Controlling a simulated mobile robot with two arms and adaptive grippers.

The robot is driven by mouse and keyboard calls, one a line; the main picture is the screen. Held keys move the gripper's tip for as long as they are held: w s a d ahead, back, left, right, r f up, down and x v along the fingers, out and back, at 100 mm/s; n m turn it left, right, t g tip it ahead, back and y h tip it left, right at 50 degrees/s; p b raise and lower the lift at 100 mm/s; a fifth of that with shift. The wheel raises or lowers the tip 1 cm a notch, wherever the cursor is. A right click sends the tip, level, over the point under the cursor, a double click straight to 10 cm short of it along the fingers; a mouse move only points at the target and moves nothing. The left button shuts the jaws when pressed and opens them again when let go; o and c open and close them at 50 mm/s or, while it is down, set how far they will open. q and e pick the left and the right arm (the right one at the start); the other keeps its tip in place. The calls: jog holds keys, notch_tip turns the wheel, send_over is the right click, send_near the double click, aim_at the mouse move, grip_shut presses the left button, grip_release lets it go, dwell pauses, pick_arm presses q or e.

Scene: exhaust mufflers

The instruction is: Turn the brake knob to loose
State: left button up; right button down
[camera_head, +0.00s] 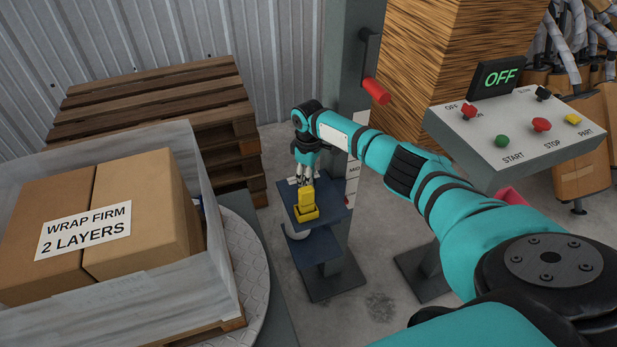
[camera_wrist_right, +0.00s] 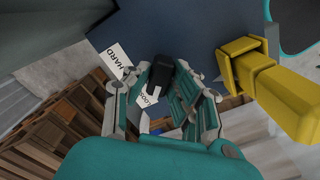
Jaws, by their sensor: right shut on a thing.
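The brake knob (camera_wrist_right: 161,72) is a black block on the dark blue carriage plate (camera_wrist_right: 185,30). In the right wrist view it sits between the fingers of my right gripper (camera_wrist_right: 167,82), which is shut on it. A white HARD label (camera_wrist_right: 121,60) lies to the left of the knob, and a second label (camera_wrist_right: 149,97), partly hidden by the fingers, reads like LOOSE. In the head view my right gripper (camera_head: 306,182) points down at the carriage, and the knob is hidden. I cannot tell exactly where the knob points. My left gripper is not in view.
A yellow part (camera_head: 306,208) stands on the carriage close beside my right gripper. The control box (camera_head: 520,135) shows OFF at the right. A red-handled crank (camera_head: 376,91) is on the column. Wrapped boxes (camera_head: 140,205) stand on the turntable at left.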

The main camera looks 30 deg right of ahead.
dwell(0.4)
jog(key=c, duration=1.2)
grip_release()
jog(key=shift+o, duration=0.2)
jog(key=shift+r, duration=0.1)
notch_tip(320, 180, up, 12)
jog(key=shift+f, duration=0.2)
